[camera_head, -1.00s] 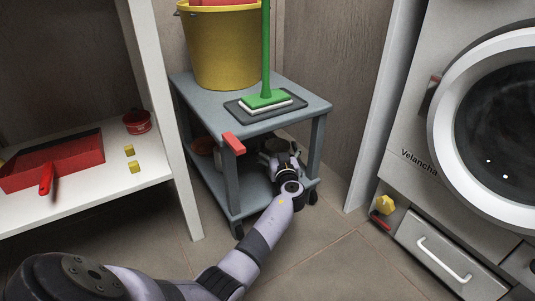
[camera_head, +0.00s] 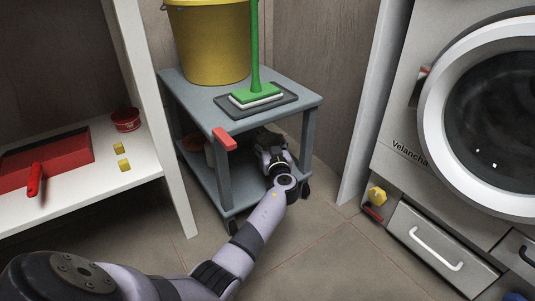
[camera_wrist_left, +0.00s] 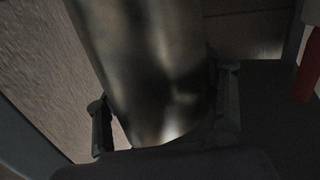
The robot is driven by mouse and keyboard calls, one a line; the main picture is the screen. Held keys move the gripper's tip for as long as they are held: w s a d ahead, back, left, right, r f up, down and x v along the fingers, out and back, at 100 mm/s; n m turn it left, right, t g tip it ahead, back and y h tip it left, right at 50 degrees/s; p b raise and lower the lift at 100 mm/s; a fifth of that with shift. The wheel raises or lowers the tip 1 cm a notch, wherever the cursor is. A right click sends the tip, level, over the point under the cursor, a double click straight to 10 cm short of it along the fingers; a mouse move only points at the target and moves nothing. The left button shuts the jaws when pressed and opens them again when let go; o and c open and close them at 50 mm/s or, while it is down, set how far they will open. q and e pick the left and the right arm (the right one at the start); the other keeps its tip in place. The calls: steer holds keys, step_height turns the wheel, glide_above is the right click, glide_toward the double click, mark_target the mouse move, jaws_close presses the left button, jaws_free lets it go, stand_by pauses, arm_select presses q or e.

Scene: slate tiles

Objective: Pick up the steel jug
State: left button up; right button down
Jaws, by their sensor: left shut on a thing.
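The steel jug (camera_wrist_left: 150,65) shows in the left wrist view as a shiny, dark metal wall between my two fingers. It appears tilted in that picture, and its rim and handle are not clear. My left gripper (camera_wrist_left: 165,125) is shut on it, one finger on each side. In the head view my left gripper (camera_head: 270,150) reaches in under the top of the grey trolley (camera_head: 200,95), above its lower shelf (camera_head: 235,194). There the jug is hidden or too dark to make out. Whether it touches the shelf I cannot tell. My right gripper is out of view.
A yellow bucket (camera_head: 208,45) and a green mop (camera_head: 256,92) on a dark tray (camera_head: 284,103) stand on the trolley top. A white shelf unit stands left, a washing machine (camera_head: 430,150) right.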

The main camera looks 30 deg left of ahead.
arm_select(q)
steer(key=c, duration=0.7)
steer(key=shift+a+r, duration=0.1)
